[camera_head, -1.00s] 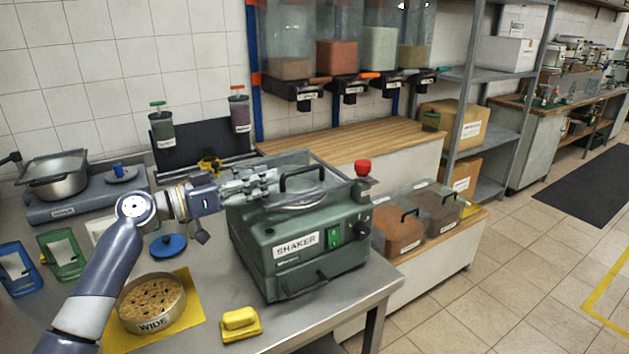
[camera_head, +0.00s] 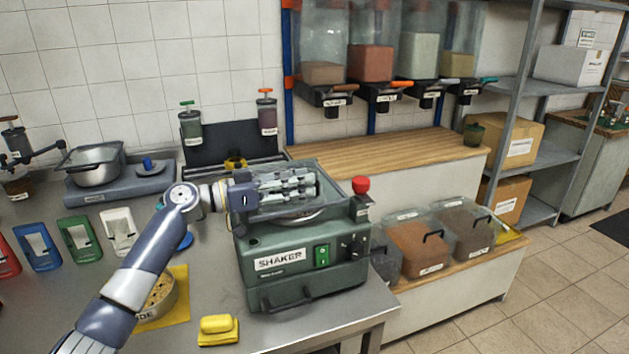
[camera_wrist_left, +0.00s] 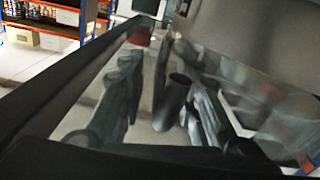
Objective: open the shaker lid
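The green shaker (camera_head: 300,255) stands on the steel bench. Its clear, dark-framed lid (camera_head: 340,183) looks down on top. My left gripper (camera_head: 312,186) is over the lid and covers its black handle in the head view. In the left wrist view, the two fingers of my left gripper (camera_wrist_left: 165,110) are apart, with a dark bar (camera_wrist_left: 172,98), apparently the lid handle, between them. Gaps show beside the bar, so the gripper looks open. My right gripper is in neither view.
A red knob (camera_head: 361,185) rises at the shaker's back right corner. A yellow block (camera_head: 218,330) lies in front of it. A round sieve (camera_head: 160,297) on a yellow mat is partly behind my left arm. Bins (camera_head: 420,246) stand on a lower shelf to the right.

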